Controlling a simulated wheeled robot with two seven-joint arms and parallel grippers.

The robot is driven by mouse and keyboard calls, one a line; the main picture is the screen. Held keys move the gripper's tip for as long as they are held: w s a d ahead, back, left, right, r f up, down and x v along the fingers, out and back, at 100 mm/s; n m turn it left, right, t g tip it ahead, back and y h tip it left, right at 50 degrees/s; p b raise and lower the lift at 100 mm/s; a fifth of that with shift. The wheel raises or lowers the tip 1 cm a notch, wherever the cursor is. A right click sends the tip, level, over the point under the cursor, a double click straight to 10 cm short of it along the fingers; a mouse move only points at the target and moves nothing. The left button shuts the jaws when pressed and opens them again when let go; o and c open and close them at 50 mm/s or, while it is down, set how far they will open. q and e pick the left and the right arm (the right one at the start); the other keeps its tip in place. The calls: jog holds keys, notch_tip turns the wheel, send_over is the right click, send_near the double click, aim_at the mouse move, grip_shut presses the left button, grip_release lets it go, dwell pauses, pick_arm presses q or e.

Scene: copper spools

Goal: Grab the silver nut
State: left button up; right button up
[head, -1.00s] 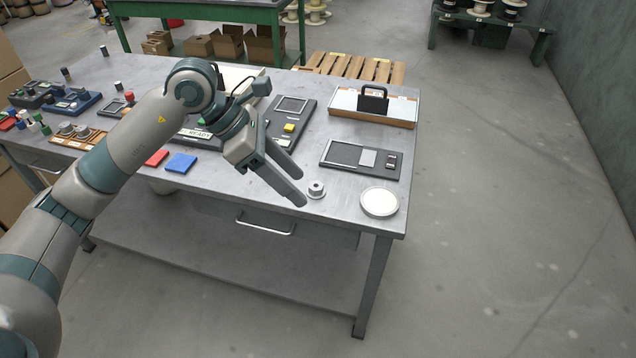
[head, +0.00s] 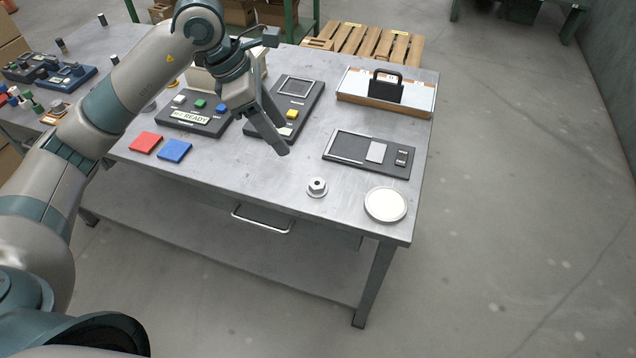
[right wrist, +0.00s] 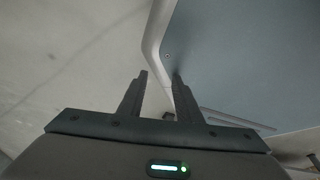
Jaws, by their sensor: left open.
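The silver nut (head: 317,188) is a small round metal piece with a dark hole and a wider base. It stands on the grey table near the front edge, left of a round white-topped dish. My left gripper (head: 281,136) is open and empty above the table, up and to the left of the nut and clear of it. The nut is fully in sight. My right gripper (right wrist: 160,77) shows only in the right wrist view, its fingers apart with nothing held between them.
The round dish (head: 386,204) sits close to the nut's right. A dark flat panel (head: 345,147) lies behind it. Red (head: 146,143) and blue (head: 174,151) tiles lie to the left. The tabletop around the nut is bare.

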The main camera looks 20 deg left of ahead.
pick_arm(q)
jog(key=p, duration=0.2)
send_near(317, 183)
jog(key=shift+p+x, duration=1)
jog(key=shift+x, duration=0.05)
jog(key=shift+w+f, duration=0.25)
jog(key=shift+f, duration=0.25)
pick_arm(e)
jog(key=s+d+r+g, duration=0.1)
jog(key=s+d+r, duration=0.1)
jog(key=s, duration=0.4)
jog(key=shift+s+d+r+g+h, duration=0.15)
jog(key=shift+d+g+h, duration=0.15)
jog(key=shift+g, duration=0.1)
jog(key=shift+a, duration=0.1)
pick_arm(q)
jog(key=shift+d+f+p, duration=0.2)
jog(key=shift+f+p, duration=0.1)
jog(key=shift+p, duration=0.2)
jog(key=p+x, duration=0.2)
jog(key=x, duration=0.1)
jog(key=shift+d+f, duration=0.25)
jog(key=shift+d, duration=0.05)
jog(key=shift+f, duration=0.4)
pick_arm(e)
notch_tip(317, 183, up, 3)
jog(key=shift+r, duration=0.1)
